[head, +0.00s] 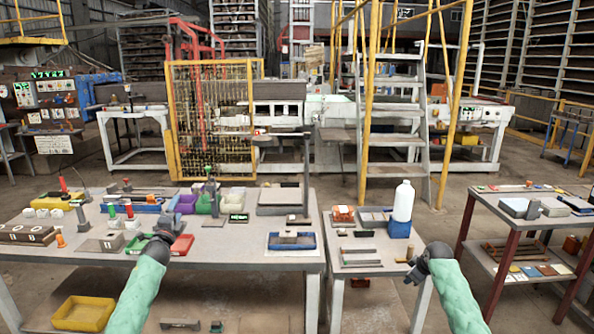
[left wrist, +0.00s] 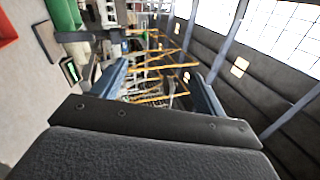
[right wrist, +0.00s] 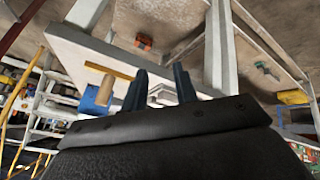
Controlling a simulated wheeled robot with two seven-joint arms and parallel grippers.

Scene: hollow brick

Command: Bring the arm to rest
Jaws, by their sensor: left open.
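My left gripper (head: 165,238) is above the front edge of the main workbench (head: 235,250), beside a red tray (head: 181,245). In the left wrist view its two fingers (left wrist: 160,92) are spread apart with nothing between them. My right gripper (head: 428,264) is at the front right of the smaller table (head: 352,266), near its edge. In the right wrist view its fingers (right wrist: 160,88) stand apart, with a gap and no held object visible. Both forearms come up from the bottom of the head view in green sleeves.
A blue tray (head: 274,246) lies at the main bench's front right. A brown block with holes (head: 25,235) is at the left end. A side table (head: 513,225) stands at right.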

